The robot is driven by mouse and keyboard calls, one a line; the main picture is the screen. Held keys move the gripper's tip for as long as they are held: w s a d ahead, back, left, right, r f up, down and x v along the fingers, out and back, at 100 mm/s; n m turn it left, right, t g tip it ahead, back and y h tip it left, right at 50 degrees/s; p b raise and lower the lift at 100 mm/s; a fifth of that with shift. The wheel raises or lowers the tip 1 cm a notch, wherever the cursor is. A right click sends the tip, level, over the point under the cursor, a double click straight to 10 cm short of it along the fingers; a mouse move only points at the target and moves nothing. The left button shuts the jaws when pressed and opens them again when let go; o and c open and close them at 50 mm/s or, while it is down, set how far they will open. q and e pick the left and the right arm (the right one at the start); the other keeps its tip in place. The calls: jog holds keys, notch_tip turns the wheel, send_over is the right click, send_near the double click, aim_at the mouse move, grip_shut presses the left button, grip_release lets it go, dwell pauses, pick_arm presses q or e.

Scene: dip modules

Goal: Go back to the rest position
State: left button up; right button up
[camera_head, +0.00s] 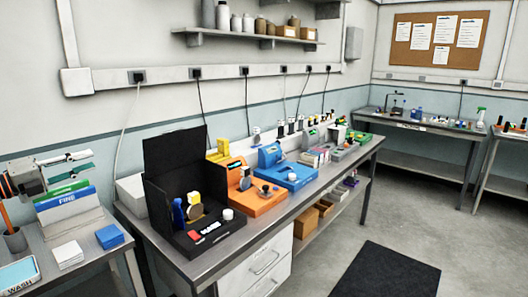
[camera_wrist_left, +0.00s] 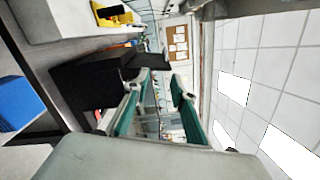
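My left gripper (camera_head: 86,162) is at the left of the head view, raised above the left end of the workbench. Its two green fingers point to the right and stand apart with nothing between them. In the left wrist view the gripper (camera_wrist_left: 160,84) also shows spread fingers with an empty gap. Below it in the head view stands a blue and green box labelled FINE (camera_head: 66,200), with no clear contact with the fingers. My right gripper is in neither view.
The long bench (camera_head: 262,226) holds a black open case (camera_head: 173,160), an orange module (camera_head: 258,200) and a blue module (camera_head: 288,174). A blue block (camera_head: 110,236) and a white stack (camera_head: 67,254) lie on the left table. Open floor with a dark mat (camera_head: 386,274) is at right.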

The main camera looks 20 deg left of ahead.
pick_arm(q)
jog(key=d+f+n+y, duration=0.5)
jog(key=d+f+n, duration=0.15)
jog(key=f, duration=0.65)
jog(key=d+f+n+y, duration=0.5)
jog(key=d+f, duration=0.2)
jog(key=f, duration=0.6)
jog(key=s+d+f+n+g, duration=0.4)
jog(key=s+d+f+g, duration=0.15)
jog(key=s+d, duration=0.5)
jog(key=s+d+f+n+g, duration=0.3)
jog(key=s+d+f+g, duration=0.25)
jog(key=s+d, duration=0.55)
jog(key=w+d+f+n+t+h, duration=0.3)
jog(key=d+f+h, duration=0.3)
jog(key=d+f, duration=0.8)
jog(key=d+t, duration=0.1)
jog(key=d, duration=0.1)
jog(key=shift+d+f+t+h, duration=0.15)
jog(key=shift+d+t+h, duration=0.15)
jog(key=shift+d, duration=0.1)
